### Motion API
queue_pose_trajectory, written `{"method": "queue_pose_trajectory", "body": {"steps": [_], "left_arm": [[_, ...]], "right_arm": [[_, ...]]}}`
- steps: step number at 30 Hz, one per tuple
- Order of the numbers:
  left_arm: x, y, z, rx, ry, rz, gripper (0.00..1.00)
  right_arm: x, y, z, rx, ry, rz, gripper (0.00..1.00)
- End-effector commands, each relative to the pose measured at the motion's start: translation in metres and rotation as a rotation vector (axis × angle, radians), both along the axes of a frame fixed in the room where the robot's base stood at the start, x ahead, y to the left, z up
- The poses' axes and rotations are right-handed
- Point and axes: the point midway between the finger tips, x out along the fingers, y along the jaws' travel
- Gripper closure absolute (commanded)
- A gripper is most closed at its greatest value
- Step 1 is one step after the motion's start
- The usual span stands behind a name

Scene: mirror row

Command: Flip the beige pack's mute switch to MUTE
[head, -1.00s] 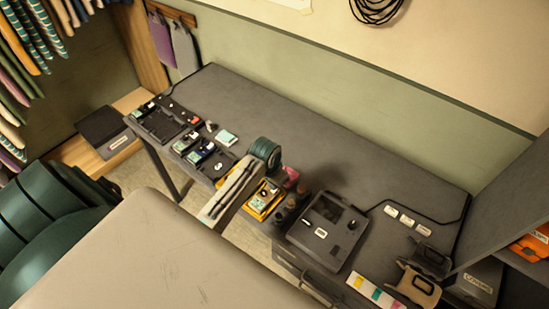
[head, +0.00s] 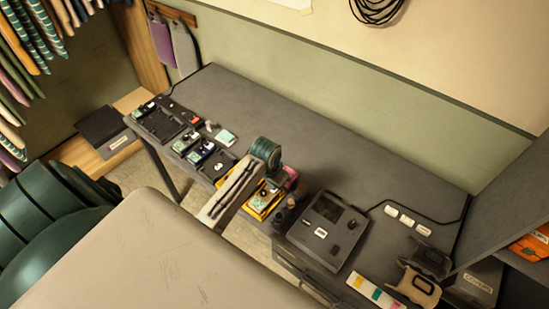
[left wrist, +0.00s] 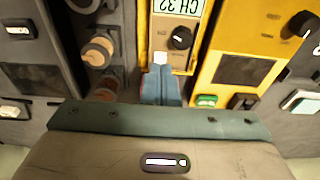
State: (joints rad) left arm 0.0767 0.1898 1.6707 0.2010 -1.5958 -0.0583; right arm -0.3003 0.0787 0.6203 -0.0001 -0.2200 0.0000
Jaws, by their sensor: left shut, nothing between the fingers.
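In the left wrist view the beige pack (left wrist: 186,62) lies face up, with a pale "CH 32" display reading upside down, a black knob and a small white piece, perhaps the switch, at its edge. My left gripper (left wrist: 160,72) is shut and empty, its blue fingertips right at that white piece; I cannot tell whether they touch it. In the head view the pack (head: 264,199) shows by its pale green display, partly behind my left forearm. The left fingers are hidden there. The switch's setting is too small to read. My right gripper is not in view.
The pack sits in a yellow holder (head: 251,210). A grey console (head: 328,228) lies to the right, and other packs (head: 202,152) and a black tray (head: 160,124) to the left. The back of the table is clear.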

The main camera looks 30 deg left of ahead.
Motion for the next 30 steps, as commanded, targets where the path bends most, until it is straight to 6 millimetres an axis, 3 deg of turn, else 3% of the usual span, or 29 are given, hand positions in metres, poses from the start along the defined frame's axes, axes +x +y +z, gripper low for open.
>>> {"method": "queue_pose_trajectory", "body": {"steps": [30], "left_arm": [[0.0,-0.0001,-0.008,0.0,0.0,0.0,1.0]], "right_arm": [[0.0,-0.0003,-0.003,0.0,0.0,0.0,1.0]]}}
